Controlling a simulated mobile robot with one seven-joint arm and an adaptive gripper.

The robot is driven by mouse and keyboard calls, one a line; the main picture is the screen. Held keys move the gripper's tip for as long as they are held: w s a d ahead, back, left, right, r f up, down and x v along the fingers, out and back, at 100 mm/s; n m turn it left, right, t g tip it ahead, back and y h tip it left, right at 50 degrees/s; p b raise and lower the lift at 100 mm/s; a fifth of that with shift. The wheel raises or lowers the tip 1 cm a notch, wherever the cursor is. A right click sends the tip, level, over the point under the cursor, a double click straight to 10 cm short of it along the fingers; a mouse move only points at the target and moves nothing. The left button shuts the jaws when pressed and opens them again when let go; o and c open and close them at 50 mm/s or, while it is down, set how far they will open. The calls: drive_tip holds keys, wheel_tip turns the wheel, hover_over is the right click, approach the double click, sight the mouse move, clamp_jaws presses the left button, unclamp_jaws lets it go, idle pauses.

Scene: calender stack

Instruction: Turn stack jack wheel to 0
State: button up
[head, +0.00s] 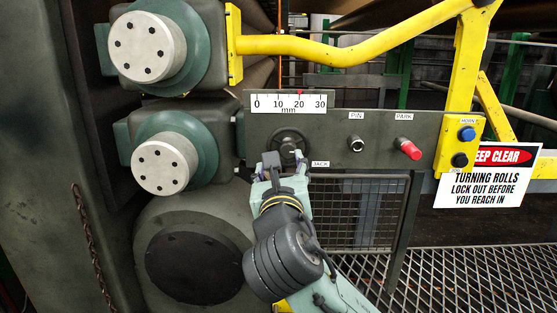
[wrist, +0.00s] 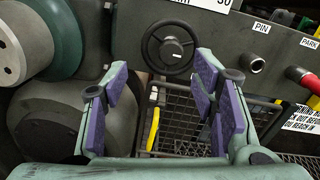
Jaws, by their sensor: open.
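The stack jack wheel (head: 289,136) is a small dark handwheel on the grey panel, with a JACK label (head: 320,164) at its lower right. In the wrist view the wheel (wrist: 170,43) shows its rim and hub, above and beyond the fingertips. The white mm scale (head: 289,104) above it runs from 0 to 30, and a small red pointer (head: 299,92) stands at about 20. My gripper (head: 284,161) is open and empty just below and in front of the wheel, hiding its lower part in the head view. The purple-padded fingers (wrist: 161,82) are wide apart.
Right of the wheel are the PIN knob (head: 356,144) and the red PARK knob (head: 410,149). Roll ends (head: 160,168) bulge out at left. A yellow rail (head: 330,50) crosses above. A mesh guard (head: 358,213) is below the panel.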

sight(287, 150)
drive_tip(key=shift+h, duration=0.3)
drive_tip(key=w+p, duration=0.3)
drive_tip(key=w+d+p, duration=0.1)
drive_tip(key=w+p, duration=0.6)
drive_tip(key=w, duration=0.1)
drive_tip(key=shift+d+f+p, duration=0.25)
drive_tip(key=shift+f+p, duration=0.1)
drive_tip(key=shift+s, duration=0.1)
drive_tip(key=shift+c, duration=0.4)
drive_tip(key=c, duration=1.1)
